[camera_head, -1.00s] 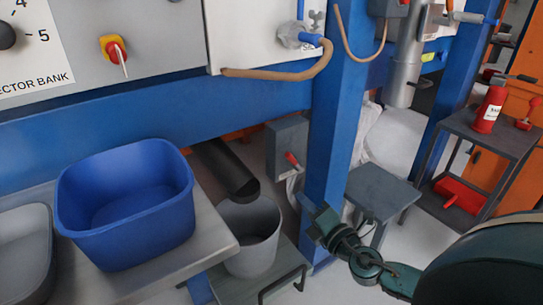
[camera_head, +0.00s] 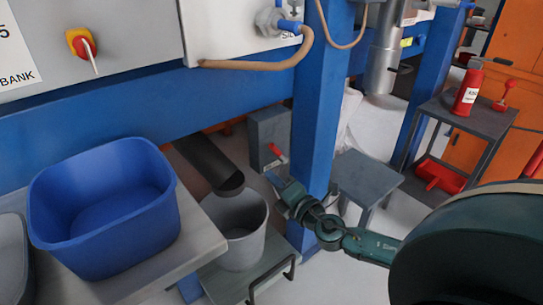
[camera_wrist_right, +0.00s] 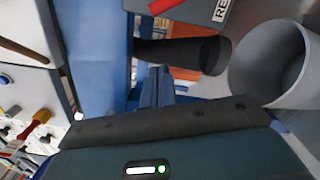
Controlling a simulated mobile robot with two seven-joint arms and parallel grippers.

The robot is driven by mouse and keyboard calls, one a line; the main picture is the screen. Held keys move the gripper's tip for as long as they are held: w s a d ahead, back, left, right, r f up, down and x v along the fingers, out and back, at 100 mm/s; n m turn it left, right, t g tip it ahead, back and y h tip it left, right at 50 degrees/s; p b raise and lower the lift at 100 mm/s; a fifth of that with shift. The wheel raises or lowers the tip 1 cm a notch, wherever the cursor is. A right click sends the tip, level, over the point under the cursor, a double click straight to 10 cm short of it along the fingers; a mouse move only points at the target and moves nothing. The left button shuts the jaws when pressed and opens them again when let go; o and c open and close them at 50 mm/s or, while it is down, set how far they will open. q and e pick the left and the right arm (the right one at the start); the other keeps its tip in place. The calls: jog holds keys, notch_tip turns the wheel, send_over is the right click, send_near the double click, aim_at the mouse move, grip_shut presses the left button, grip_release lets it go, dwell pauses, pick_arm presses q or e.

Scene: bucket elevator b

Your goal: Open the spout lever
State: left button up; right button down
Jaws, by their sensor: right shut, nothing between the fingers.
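A red-handled lever (camera_head: 276,153) is on the side of a grey box (camera_head: 268,132) behind the blue post. It slants, and I take it for the spout lever. A dark round spout (camera_head: 211,167) slopes down left of the box, its mouth over a grey bucket (camera_head: 239,230). The spout (camera_wrist_right: 180,53) and bucket (camera_wrist_right: 272,65) also show in the right wrist view. My right gripper (camera_head: 279,183) is shut and empty, in front of the post and just below the lever in the head view. I cannot tell whether it touches the lever. My left gripper is out of view.
The blue post (camera_head: 318,125) stands close beside my right wrist. A blue tub (camera_head: 105,205) sits on a grey bench at left. A low grey table (camera_head: 366,178) stands behind my forearm. A cart (camera_head: 455,118) with a red extinguisher (camera_head: 467,92) is at right.

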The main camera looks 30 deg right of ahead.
aim_at(274, 150)
jog(key=w+d+r, duration=0.1)
jog(key=w+d, duration=0.2)
jog(key=w, duration=0.3)
jog(key=shift+w+d+r, duration=0.15)
jog(key=shift+d+r, duration=0.05)
jog(key=shift+r, duration=0.15)
jog(key=shift+d+r+m, duration=0.2)
jog(key=shift+m, duration=0.2)
